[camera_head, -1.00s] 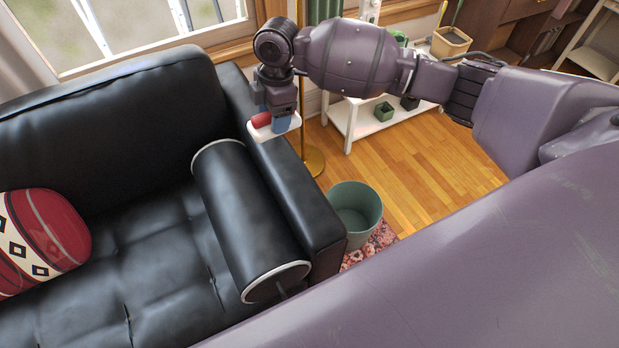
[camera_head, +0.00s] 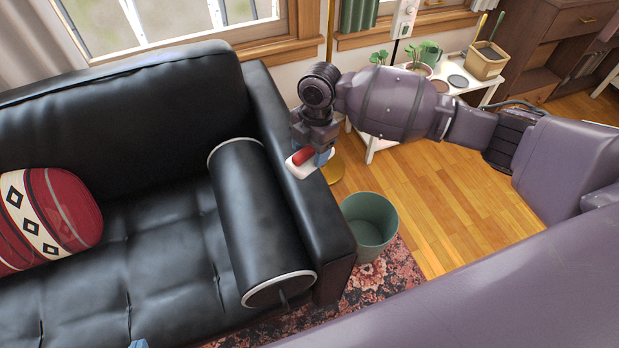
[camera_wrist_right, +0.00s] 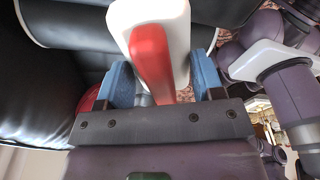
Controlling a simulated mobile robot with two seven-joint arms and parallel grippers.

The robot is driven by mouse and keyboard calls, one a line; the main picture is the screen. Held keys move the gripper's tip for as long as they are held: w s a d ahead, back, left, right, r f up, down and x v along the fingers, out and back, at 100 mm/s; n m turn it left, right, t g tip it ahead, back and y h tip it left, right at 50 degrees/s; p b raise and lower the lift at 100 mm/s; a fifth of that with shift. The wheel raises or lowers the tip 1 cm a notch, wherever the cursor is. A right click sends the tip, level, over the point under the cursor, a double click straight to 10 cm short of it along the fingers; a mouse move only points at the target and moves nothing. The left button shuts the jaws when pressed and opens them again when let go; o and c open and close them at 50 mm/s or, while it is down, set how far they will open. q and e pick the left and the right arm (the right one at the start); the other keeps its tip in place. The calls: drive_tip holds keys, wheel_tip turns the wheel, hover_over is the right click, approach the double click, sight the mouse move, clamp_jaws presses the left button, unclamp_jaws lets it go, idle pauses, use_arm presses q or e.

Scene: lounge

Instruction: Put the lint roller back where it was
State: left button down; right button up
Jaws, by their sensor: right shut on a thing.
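The lint roller (camera_head: 300,170), white with a red part, is in my right gripper (camera_head: 314,158), over the arm of the black sofa near its back. Whether it touches the sofa arm I cannot tell. In the right wrist view the lint roller (camera_wrist_right: 178,22) sits between the two blue fingers of my right gripper (camera_wrist_right: 162,78), its red part toward the palm. Of my left gripper (camera_head: 138,344) only a small blue tip shows at the bottom edge, over the sofa seat.
The black sofa (camera_head: 150,245) holds a black bolster (camera_head: 262,225) and a red patterned cushion (camera_head: 75,215). A green bin (camera_head: 370,228) stands beside the sofa arm by a patterned rug (camera_head: 375,285). A white shelf (camera_head: 478,92) with plants stands behind. Wood floor (camera_head: 450,215) is open.

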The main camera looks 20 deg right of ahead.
sight(311, 163)
wheel_tip(311, 163, down, 5)
drive_tip(key=shift+f+b, duration=0.1)
drive_tip(key=shift+b, duration=0.35)
wheel_tip(311, 163, down, 6)
drive_tip(key=shift+b, duration=0.7)
drive_tip(key=shift+f, duration=0.2)
drive_tip(key=shift+r, duration=0.1)
drive_tip(key=o, duration=0.9)
